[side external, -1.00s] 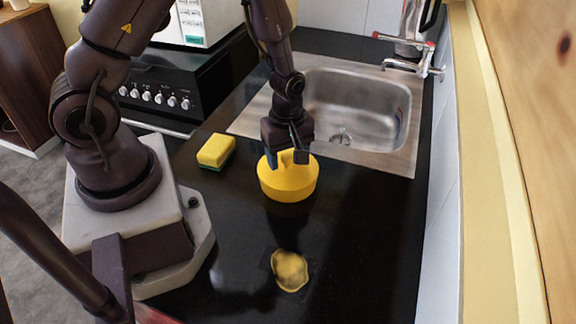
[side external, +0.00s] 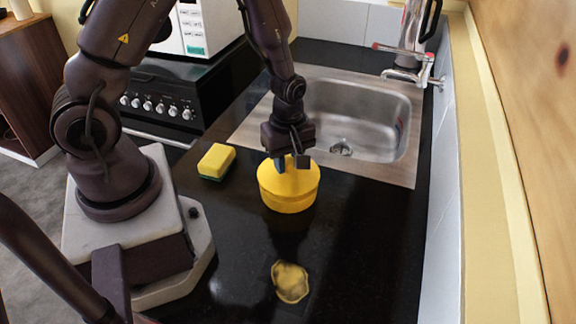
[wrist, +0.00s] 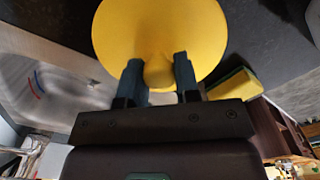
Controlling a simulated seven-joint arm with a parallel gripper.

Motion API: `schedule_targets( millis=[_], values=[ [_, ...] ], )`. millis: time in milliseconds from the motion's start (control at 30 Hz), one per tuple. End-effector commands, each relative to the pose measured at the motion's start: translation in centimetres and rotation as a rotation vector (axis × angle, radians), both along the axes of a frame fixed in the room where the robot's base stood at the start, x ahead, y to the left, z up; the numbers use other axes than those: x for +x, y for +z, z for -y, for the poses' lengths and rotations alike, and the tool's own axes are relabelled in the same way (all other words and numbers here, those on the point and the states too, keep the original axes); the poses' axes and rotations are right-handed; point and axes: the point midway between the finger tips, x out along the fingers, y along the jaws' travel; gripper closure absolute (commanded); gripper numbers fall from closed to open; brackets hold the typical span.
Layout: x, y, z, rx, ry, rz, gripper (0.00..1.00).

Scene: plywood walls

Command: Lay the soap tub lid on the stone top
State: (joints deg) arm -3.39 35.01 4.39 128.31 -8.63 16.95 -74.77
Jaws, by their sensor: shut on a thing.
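The yellow soap tub (side external: 289,203) stands on the black stone top (side external: 240,250), left of the sink. Its round yellow lid (side external: 306,174) is at the tub's mouth, seeming level and perhaps slightly raised; a clear gap cannot be made out. My gripper (side external: 291,163) points down at the lid and is shut on its knob. In the wrist view the two fingers of my gripper (wrist: 159,75) press the knob (wrist: 159,72) from both sides, and the lid (wrist: 160,25) hides the tub below.
A yellow and green sponge (side external: 216,161) lies left of the tub. A flat yellowish piece (side external: 290,282) lies on the front part of the stone top. A steel sink (side external: 350,120) is behind and right. Bare stone surrounds the tub at front and right.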

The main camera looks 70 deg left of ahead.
Motion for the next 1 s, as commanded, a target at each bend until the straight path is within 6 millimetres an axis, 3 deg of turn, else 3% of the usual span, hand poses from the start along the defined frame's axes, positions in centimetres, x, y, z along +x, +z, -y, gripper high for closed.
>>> schedule_targets(
  millis=[300, 467, 633, 800, 1000],
  values=[
    [0.1, 6.0, 0.0, 0.000, -0.002, 0.007, 0.96],
    [0.1, 7.9, 0.7, 0.000, -0.022, 0.003, 0.96],
    [-0.1, 8.2, 4.6, 0.000, -0.128, -0.005, 0.96],
    [-0.9, 7.8, 8.6, 0.001, -0.129, -0.007, 0.96],
    [-0.3, 7.3, 9.2, 0.001, -0.005, 0.001, 0.96]
  ],
)
